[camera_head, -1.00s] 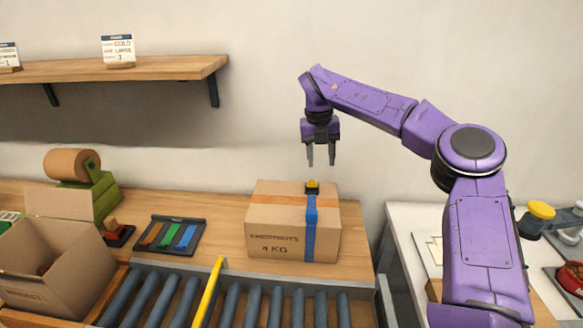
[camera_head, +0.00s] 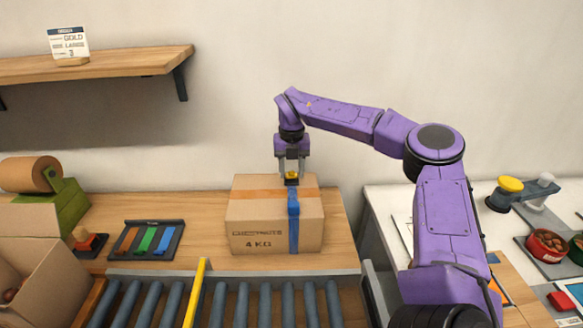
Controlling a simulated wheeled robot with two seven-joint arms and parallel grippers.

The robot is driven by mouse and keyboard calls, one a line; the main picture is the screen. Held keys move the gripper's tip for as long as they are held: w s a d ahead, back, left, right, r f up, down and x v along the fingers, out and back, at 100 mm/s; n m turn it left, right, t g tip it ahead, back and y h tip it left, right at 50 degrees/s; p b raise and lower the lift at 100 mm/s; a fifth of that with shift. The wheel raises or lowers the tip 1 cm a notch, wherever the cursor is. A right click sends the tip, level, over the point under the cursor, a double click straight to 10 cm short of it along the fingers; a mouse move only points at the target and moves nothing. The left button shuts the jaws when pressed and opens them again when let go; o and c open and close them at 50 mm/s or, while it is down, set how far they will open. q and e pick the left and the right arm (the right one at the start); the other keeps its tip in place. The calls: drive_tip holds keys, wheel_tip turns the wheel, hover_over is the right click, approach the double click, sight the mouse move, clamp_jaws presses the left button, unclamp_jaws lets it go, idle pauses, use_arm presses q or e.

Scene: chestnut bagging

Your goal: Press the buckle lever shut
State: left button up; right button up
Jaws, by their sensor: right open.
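The buckle (camera_head: 291,177), a small black piece with a yellow lever, sits on top of the closed cardboard box (camera_head: 262,228). A blue strap (camera_head: 293,228) runs from it over the top and down the front of the box. My right gripper (camera_head: 292,175) is directly above the buckle with its fingers pointing down, one on each side of the yellow lever. Its jaws are open. Whether the fingers touch the lever, and whether the lever is raised or flat, cannot be told at this size. My left gripper is out of view.
A roller conveyor (camera_head: 262,300) with a yellow bar (camera_head: 196,293) runs in front of the box. A strap tray (camera_head: 147,239) and a red stamp (camera_head: 87,242) lie left. An open carton (camera_head: 50,270) stands at the left edge. A white side table (camera_head: 385,208) is at right.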

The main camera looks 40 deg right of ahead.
drive_tip(key=c, duration=0.8)
drive_tip(key=f+t+h+b, duration=0.1)
drive_tip(key=b, duration=0.4)
drive_tip(key=s+a+f+t+h+b, duration=0.1)
drive_tip(key=t+b, duration=0.1)
drive_tip(key=b, duration=0.2)
drive_tip(key=shift+f+h+b, duration=0.2)
drive_tip(key=shift+h+b, duration=0.1)
drive_tip(key=shift+b, duration=0.05)
drive_tip(key=shift+s+r+t, duration=0.1)
drive_tip(key=shift+t, duration=0.2)
drive_tip(key=shift+r, duration=0.15)
drive_tip(key=o, duration=0.8)
